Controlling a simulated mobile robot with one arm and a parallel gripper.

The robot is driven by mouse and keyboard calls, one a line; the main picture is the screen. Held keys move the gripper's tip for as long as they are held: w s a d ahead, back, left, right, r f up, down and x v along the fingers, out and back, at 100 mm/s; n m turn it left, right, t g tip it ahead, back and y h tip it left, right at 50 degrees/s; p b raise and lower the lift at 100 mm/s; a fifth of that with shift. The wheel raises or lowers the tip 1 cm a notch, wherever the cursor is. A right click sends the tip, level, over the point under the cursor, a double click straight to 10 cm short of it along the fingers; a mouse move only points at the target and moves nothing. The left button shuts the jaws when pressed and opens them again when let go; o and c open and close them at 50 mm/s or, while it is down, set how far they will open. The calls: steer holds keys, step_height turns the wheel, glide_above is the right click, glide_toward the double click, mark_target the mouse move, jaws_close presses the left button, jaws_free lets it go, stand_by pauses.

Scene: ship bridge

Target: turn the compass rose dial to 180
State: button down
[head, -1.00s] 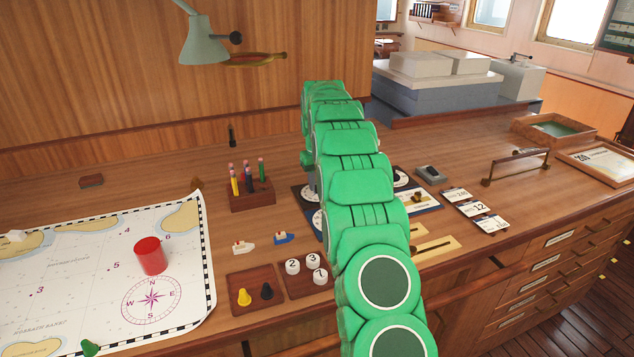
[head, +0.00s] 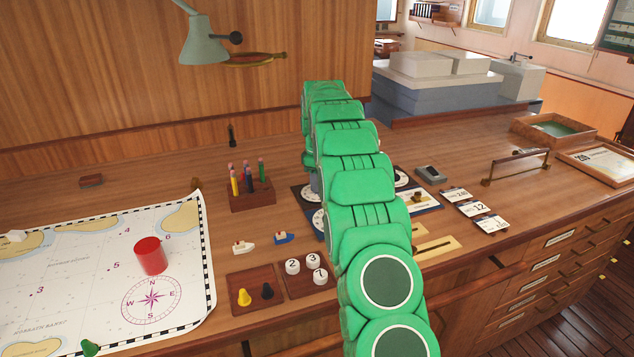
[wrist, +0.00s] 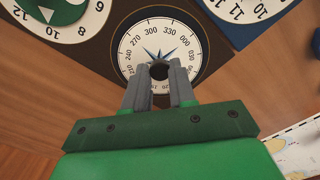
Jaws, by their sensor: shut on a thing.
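The compass rose dial (wrist: 130,50) is in the wrist view, a round white disc with degree numbers and a blue star, on a dark brown plate. Numbers such as 270, 300, 330 and 000 show along its far side. My gripper (wrist: 160,76) is over the dial's middle, shut on the dial's dark round knob (wrist: 159,71). The fingers and palm hide the dial's near side, so its lower numbers are mostly hidden. In the head view my green arm covers the compass dial and my gripper.
In the wrist view, a green-centred dial (wrist: 92,18) and another white dial (wrist: 240,8) on a blue plate flank the compass dial. In the head view, a chart (head: 75,270) with a red cylinder (head: 151,256) lies left. A pencil block (head: 250,195) stands near my arm.

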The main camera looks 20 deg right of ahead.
steer(key=shift+n, duration=0.6)
steer(key=c, duration=0.9)
jaws_free()
steer(key=shift+r, duration=0.15)
step_height(320, 180, up, 6)
steer(key=shift+r, duration=0.75)
